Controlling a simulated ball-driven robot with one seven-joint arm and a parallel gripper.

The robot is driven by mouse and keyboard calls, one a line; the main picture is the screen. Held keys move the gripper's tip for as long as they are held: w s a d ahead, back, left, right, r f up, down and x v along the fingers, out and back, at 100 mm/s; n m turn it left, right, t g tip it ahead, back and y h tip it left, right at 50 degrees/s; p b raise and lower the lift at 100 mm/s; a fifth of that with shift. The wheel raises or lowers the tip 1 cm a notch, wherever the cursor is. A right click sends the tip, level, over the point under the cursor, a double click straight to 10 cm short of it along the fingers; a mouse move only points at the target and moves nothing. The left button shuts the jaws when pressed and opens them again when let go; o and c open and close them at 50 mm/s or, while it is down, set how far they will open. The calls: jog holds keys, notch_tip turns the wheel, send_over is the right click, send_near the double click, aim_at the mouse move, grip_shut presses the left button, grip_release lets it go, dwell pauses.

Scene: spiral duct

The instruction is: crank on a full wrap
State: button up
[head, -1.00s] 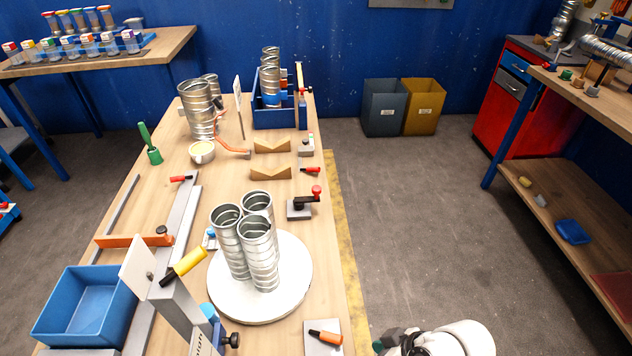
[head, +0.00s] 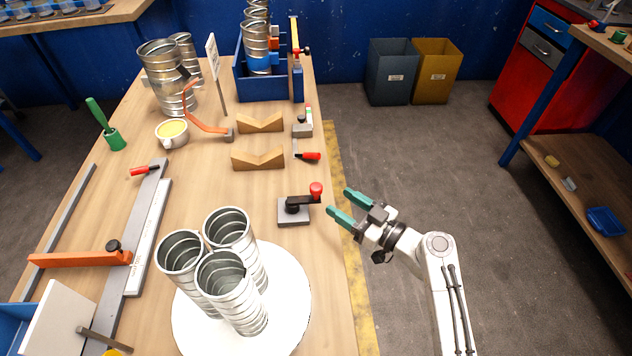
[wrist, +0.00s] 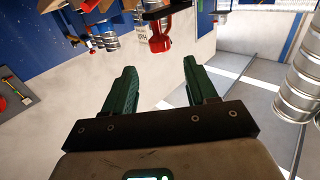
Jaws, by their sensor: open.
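A small crank (head: 294,208) with a grey square base, a black arm and a red knob (head: 316,190) sits near the right edge of the workbench. A white round turntable (head: 292,318) bears three upright spiral ducts (head: 232,290), grouped together, in front of the crank. My gripper (head: 341,203) is open and empty, just right of the red knob and apart from it, over the bench's edge. In the wrist view its green fingers (wrist: 160,88) are spread with nothing between them. A red item (wrist: 160,36) shows beyond them; I cannot tell whether it is the knob.
Two wooden V-blocks (head: 258,160), a red-handled tool (head: 308,156) and a cup (head: 172,133) stand farther back. A blue crate (head: 262,90) holds more ducts. An orange bar (head: 80,259) lies at left. Floor to the right is clear up to the bins (head: 392,75).

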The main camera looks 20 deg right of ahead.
aim_at(321, 190)
jog(key=p+x, duration=0.1)
jog(key=x, duration=0.7)
jog(key=shift+w+a, duration=0.2)
jog(key=shift+w, duration=0.1)
grip_shut()
